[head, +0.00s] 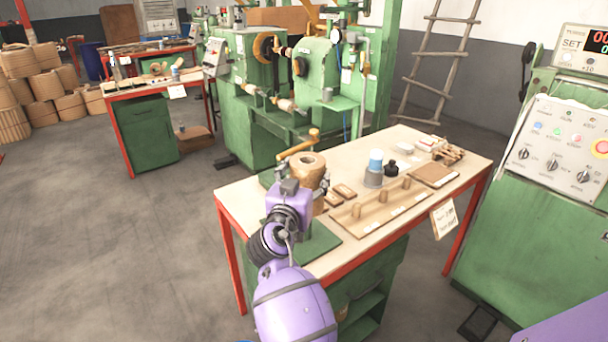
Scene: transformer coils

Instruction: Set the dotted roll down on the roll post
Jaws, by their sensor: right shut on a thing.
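A tan-brown roll (307,166) with a hole in its top stands roughly upright over the near left part of the table. My right gripper (316,190) is at its near side and shut on it. Dots on the roll cannot be made out. A green plate (318,246) lies on the table below the roll and gripper; my arm covers part of it. No roll post can be clearly told apart there, and the roll's lower end is partly hidden by my gripper. My left gripper is not in view.
Right of the roll, a wooden board (366,221) carries short pegs. An orange crank handle (300,146) stands close behind the roll.

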